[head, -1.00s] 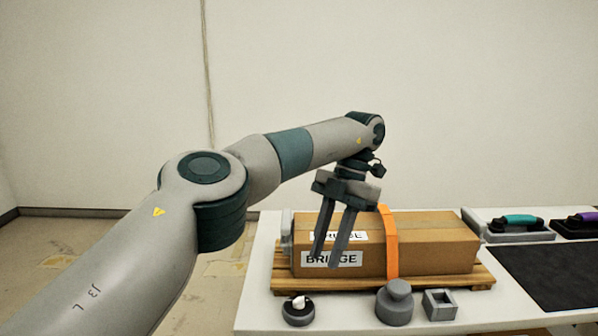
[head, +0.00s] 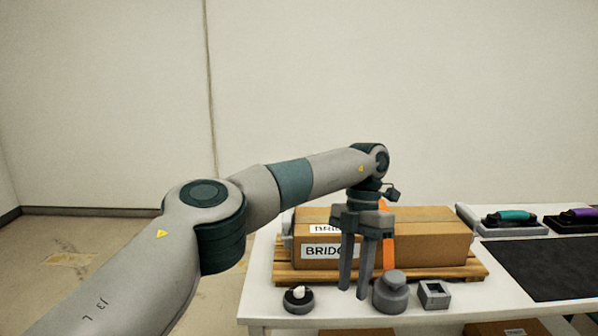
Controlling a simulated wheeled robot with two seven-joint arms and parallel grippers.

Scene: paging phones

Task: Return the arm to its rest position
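My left arm (head: 205,215) reaches in from the left in the head view. Its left gripper (head: 354,292) points down, with its two fingers a little apart and nothing visible between them. The gripper is in front of a long cardboard box (head: 430,240) labelled BRIDGE with an orange strap (head: 389,255), and it hides part of the label and strap. The fingertips appear just left of a round grey weight-like object (head: 390,294); I cannot tell whether they touch it. My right gripper is out of view.
The box lies on a wooden pallet (head: 285,272) on a white table (head: 258,290). A small round dark holder (head: 298,301) and a square grey block (head: 434,294) are at the front. A teal-handled phone (head: 514,216), a purple-handled phone (head: 580,213) and a black mat (head: 540,268) are at right.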

